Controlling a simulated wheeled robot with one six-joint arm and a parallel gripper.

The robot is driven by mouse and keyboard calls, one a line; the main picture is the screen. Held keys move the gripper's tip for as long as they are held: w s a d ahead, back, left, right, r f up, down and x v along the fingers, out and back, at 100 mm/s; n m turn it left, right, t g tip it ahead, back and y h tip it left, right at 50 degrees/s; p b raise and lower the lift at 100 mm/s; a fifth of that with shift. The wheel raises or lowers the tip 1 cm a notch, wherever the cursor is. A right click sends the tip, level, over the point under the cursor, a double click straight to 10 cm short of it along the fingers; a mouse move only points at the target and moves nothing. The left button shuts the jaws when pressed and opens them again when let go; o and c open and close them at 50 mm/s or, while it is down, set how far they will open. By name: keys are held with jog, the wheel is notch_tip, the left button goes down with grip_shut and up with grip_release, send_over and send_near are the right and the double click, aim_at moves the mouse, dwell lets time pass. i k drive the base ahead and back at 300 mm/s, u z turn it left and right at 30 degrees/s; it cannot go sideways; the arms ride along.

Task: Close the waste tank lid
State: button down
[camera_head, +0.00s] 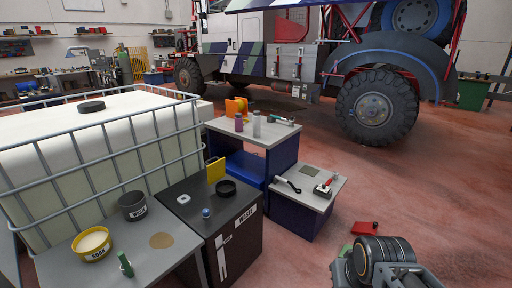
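A dark cabinet (240,253) labelled WASTE stands at lower centre. On its top are a black ring-shaped piece (226,188), a small blue-topped knob (206,213) and an upright yellow panel (216,169) at the back edge. I cannot tell whether the ring is a lid or an opening. A large white tank (40,135) in a grey cage stands at left, with a round black cap (91,107) on top. My gripper (385,268) is at the bottom right, well away from both. Its fingers cannot be made out clearly.
A grey table (110,262) holds a yellow SOAK bowl (93,244), a dark cup (132,205) and a green bottle (125,264). Blue-sided benches (262,136) with bottles and tools stand behind the cabinet. A red object (365,229) lies on the floor. Open red floor lies at right.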

aim_at(215, 171)
jog(key=z, duration=0.3)
jog(key=i, duration=1.6)
jog(key=u, duration=0.6)
jog(key=i, duration=0.95)
jog(key=u, duration=1.2)
jog(key=i, duration=0.5)
jog(key=u, duration=0.4)
